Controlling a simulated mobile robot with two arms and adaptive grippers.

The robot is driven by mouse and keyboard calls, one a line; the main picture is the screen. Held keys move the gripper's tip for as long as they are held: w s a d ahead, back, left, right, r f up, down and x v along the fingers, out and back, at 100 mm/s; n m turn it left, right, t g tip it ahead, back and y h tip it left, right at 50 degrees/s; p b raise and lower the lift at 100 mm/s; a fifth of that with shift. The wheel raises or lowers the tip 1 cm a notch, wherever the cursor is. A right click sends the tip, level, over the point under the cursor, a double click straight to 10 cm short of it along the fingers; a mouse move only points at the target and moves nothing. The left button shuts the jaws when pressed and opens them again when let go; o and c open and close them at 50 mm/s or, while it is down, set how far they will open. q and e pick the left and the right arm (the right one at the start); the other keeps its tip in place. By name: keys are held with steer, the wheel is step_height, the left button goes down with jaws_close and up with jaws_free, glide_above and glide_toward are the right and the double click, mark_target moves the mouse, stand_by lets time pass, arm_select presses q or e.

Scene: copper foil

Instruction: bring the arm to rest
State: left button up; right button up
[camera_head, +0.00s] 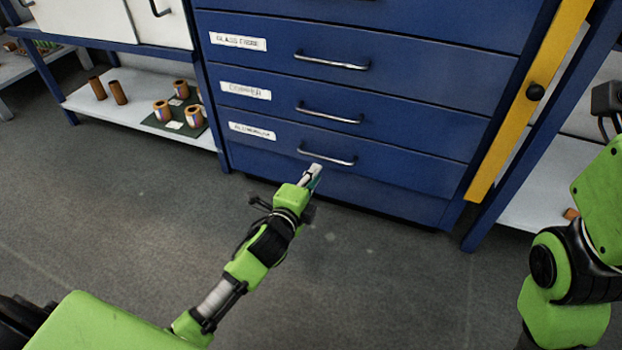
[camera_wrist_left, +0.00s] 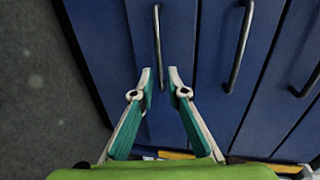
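My left arm reaches forward from the lower left in the head view, with its gripper (camera_head: 314,172) in front of the lowest handled drawer (camera_head: 390,167) of a blue cabinet. In the left wrist view the two fingers of the left gripper (camera_wrist_left: 160,76) are apart with nothing between the tips. A metal drawer handle (camera_wrist_left: 158,45) lies just beyond the gap between them. The handle also shows in the head view (camera_head: 327,157), just above the fingertips. My right arm (camera_head: 565,275) is folded at the right edge; its gripper is out of view.
The blue drawers appear closed, with handles (camera_head: 330,113) sticking out and white labels (camera_head: 238,41). A yellow post (camera_head: 530,95) stands at the cabinet's right. A low white shelf (camera_head: 130,110) at left holds copper-coloured rolls (camera_head: 194,117). The grey floor (camera_head: 110,220) is clear.

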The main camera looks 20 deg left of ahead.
arm_select(q)
steer(key=shift+v, duration=0.8)
